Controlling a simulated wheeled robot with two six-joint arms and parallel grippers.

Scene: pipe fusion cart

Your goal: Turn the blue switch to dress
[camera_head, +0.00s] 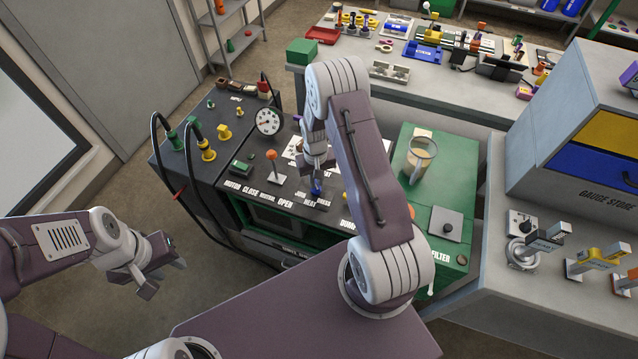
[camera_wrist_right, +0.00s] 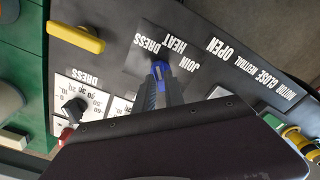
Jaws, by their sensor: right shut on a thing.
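The blue switch (camera_head: 317,188) stands on the dark control panel of the cart, beside the white labels JOIN, HEAT and DRESS. My right gripper (camera_head: 316,176) reaches down to the panel from above and is shut on the switch. In the right wrist view the blue switch (camera_wrist_right: 159,70) shows at the tips of the fingers, with the DRESS label (camera_wrist_right: 146,35) and the HEAT label (camera_wrist_right: 175,46) just beyond. The fingers hide part of the switch, so I cannot tell exactly which label it points at. My left gripper (camera_head: 166,268) is open and empty, over the floor left of the cart.
An orange-knobbed lever (camera_head: 272,156) and a gauge (camera_head: 268,121) stand left of my right gripper. A yellow handle (camera_wrist_right: 76,38) is close by in the wrist view. A clear jug (camera_head: 420,160) stands on the green top at right. Black hoses (camera_head: 163,150) loop at left.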

